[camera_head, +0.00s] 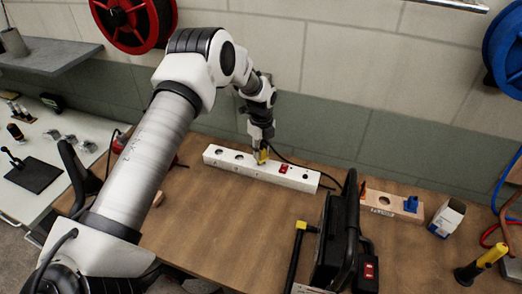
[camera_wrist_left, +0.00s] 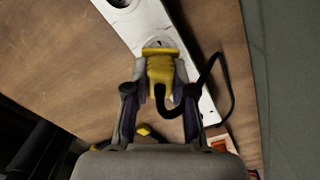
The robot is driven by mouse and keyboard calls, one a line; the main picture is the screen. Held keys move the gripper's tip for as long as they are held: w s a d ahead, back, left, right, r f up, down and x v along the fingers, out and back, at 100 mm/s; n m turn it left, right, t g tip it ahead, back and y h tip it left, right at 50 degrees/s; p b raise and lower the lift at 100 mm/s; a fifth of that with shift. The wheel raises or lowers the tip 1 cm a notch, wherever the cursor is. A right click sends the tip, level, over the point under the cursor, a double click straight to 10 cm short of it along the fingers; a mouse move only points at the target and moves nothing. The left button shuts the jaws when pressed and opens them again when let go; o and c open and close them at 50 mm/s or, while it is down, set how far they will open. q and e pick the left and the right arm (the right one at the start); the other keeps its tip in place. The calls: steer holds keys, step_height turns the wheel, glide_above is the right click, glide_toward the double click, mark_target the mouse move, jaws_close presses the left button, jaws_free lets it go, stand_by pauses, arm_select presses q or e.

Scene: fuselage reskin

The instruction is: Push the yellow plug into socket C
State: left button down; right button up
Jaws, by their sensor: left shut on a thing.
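The yellow plug (camera_head: 262,156) is held between the fingers of my left gripper (camera_head: 260,150), directly over the white socket strip (camera_head: 296,180). In the left wrist view the plug (camera_wrist_left: 160,72) sits between both fingertips of the gripper (camera_wrist_left: 160,82), with its black cable (camera_wrist_left: 212,72) looping to the right. A round socket partly shows just beyond the plug on the strip (camera_wrist_left: 150,22). The plug hides much of that socket, so I cannot tell whether its pins are in. The socket letters are too small to read surely. My right gripper is not in view.
A red switch (camera_head: 284,169) is on the strip. A black tool (camera_head: 340,240) stands at the table's front right. A wooden block with a blue part (camera_head: 410,204) and a small white box (camera_head: 446,218) lie further right. The wooden tabletop (camera_head: 230,220) before the strip is clear.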

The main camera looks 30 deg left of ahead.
arm_select(q)
steer(key=shift+f+b, duration=0.9)
steer(key=shift+f, duration=0.4)
steer(key=c, duration=0.9)
jaws_free()
steer(key=shift+r+p, duration=1.55)
steer(key=shift+r, duration=1)
steer(key=shift+f, duration=0.1)
